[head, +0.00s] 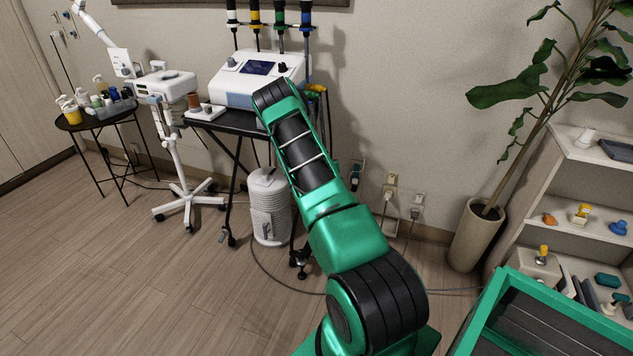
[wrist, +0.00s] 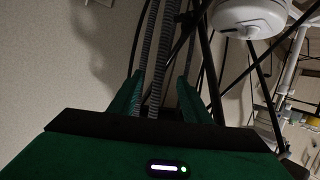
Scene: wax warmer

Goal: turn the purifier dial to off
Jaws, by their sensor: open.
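The purifier, a white rounded cylinder (head: 270,205), stands on the floor under the black table. My arm hides part of its right side in the head view. I cannot make out its dial. In the wrist view a white rounded body at the upper right (wrist: 250,16) looks like the purifier, cut off by the frame. My gripper (wrist: 158,88) has its two green fingers apart, with nothing held between them. The white body lies to the right of the fingers. In the head view my gripper is hidden behind my arm.
Grey ribbed hoses (wrist: 153,60) run behind the finger gap, with thin dark table legs beside them. The black table (head: 232,121) carries a white machine (head: 250,88). A white wheeled stand (head: 180,170) is left of it. Wall sockets with cables (head: 391,190) are at right.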

